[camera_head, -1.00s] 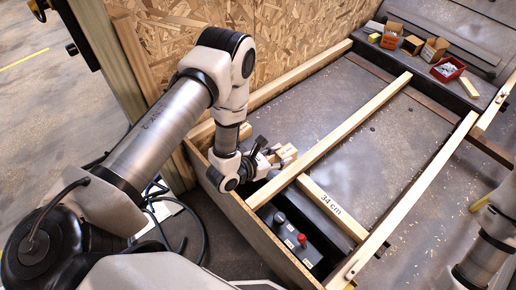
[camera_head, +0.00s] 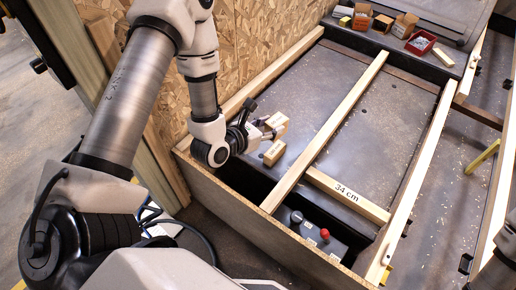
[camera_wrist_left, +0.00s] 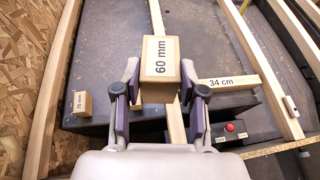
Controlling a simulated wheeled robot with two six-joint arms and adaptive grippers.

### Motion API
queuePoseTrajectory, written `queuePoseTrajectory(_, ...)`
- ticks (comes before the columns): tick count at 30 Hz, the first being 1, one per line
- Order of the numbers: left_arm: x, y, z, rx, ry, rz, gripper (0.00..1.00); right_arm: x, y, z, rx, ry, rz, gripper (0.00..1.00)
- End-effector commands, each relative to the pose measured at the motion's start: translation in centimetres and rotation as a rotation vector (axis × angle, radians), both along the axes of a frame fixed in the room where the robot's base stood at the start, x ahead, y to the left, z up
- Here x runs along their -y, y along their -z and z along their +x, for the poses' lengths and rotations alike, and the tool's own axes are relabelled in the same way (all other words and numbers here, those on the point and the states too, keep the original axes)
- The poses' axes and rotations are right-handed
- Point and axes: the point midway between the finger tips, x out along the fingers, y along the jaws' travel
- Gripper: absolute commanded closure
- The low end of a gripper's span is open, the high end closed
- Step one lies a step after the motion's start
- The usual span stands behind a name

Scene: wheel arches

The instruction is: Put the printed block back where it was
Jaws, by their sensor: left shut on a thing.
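My left gripper (camera_head: 268,130) is shut on a wooden block (camera_head: 277,123) printed "60 mm". In the left wrist view, the block (camera_wrist_left: 160,62) sits between the two fingers (camera_wrist_left: 160,98), its print facing the camera. It appears held clear, with the middle beam passing behind it. A second wooden block (camera_head: 273,153) rests on the dark panel near its front edge. It reads "75 mm" in the left wrist view (camera_wrist_left: 83,104). Part of my right arm shows at the lower right of the head view, but its gripper is out of frame.
A long middle beam (camera_head: 335,120) and a crosspiece marked "34 cm" (camera_head: 348,193) frame the dark panel (camera_head: 385,125). A control box with a red button (camera_head: 325,234) lies in the front recess. Small boxes and a red bin (camera_head: 420,43) stand at the back. A chipboard wall (camera_head: 265,40) bounds the left.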

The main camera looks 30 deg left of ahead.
Motion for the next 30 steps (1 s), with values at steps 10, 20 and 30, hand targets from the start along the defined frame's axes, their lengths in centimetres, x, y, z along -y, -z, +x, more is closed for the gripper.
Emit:
queuePoseTrajectory(10, -5.7, 9.9, 4.8, 0.005, -0.233, 0.0, 0.94, 0.0, 11.0, 0.0, 0.0, 0.0, 0.0, 0.3)
queuePoseTrajectory(20, -11.4, 19.1, 9.3, 0.006, -0.476, -0.002, 0.94, 0.0, 24.4, 0.0, 0.0, 0.0, 0.0, 0.3)
queuePoseTrajectory(30, -13.1, 21.9, 10.8, 0.001, -0.553, 0.0, 0.94, 0.0, 29.4, 0.0, 0.0, 0.0, 0.0, 0.3)
